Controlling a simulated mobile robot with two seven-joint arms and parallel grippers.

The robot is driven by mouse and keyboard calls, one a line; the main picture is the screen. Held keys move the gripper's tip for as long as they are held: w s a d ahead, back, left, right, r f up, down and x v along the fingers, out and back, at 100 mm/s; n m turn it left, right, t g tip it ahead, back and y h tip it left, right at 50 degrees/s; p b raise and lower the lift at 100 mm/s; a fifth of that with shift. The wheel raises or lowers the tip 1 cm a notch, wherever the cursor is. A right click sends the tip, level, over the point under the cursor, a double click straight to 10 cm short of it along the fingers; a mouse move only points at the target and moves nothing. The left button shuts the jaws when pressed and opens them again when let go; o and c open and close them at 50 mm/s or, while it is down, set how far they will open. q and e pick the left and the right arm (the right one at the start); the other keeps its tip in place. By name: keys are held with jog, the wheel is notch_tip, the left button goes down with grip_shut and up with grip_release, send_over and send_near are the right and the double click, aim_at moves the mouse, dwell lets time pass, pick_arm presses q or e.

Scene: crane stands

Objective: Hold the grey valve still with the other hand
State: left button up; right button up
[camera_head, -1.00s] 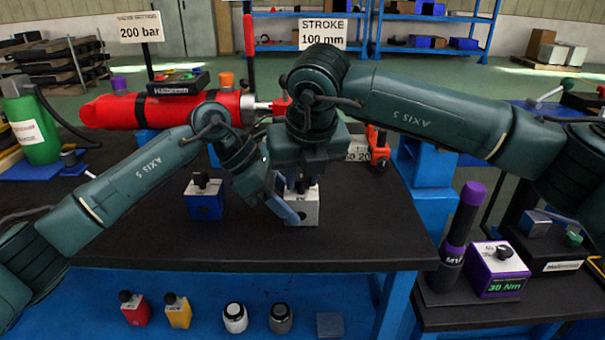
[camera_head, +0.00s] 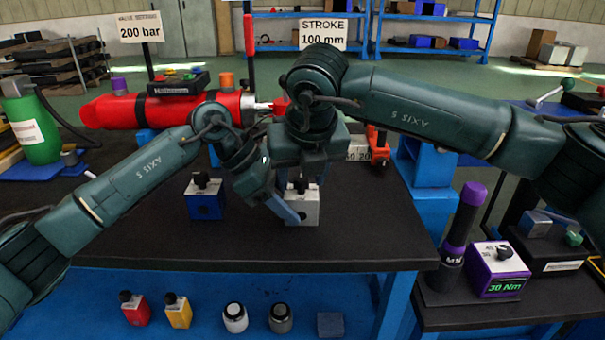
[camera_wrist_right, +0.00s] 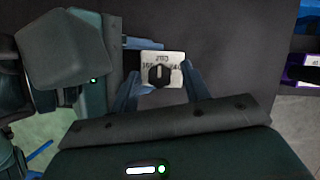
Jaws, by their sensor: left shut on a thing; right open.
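The grey valve (camera_head: 302,210) is a small light block with a black knob on top, standing on the dark bench top. It also shows in the right wrist view (camera_wrist_right: 175,58), with its knob (camera_wrist_right: 160,76) facing the camera. My left gripper (camera_head: 287,207) is low at the valve's left side and shut on it; the head view partly hides its fingers. My right gripper (camera_head: 300,177) is directly above the valve, pointing down. In the right wrist view its fingers (camera_wrist_right: 163,72) are open, one on each side of the knob, with visible gaps.
A blue block with a black knob (camera_head: 205,200) stands left of the valve. Behind lies a red cylinder (camera_head: 180,107). A purple-topped tool (camera_head: 460,225) and a purple box reading 30 Nm (camera_head: 497,270) are on the right bench. The front of the bench top is clear.

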jog(key=shift+r, duration=0.1)
jog(key=v, duration=1.1)
jog(key=shift+s+r, duration=0.3)
jog(key=shift+r, duration=0.05)
pick_arm(q)
jog(key=o, duration=1.3)
jog(key=shift+c, duration=0.2)
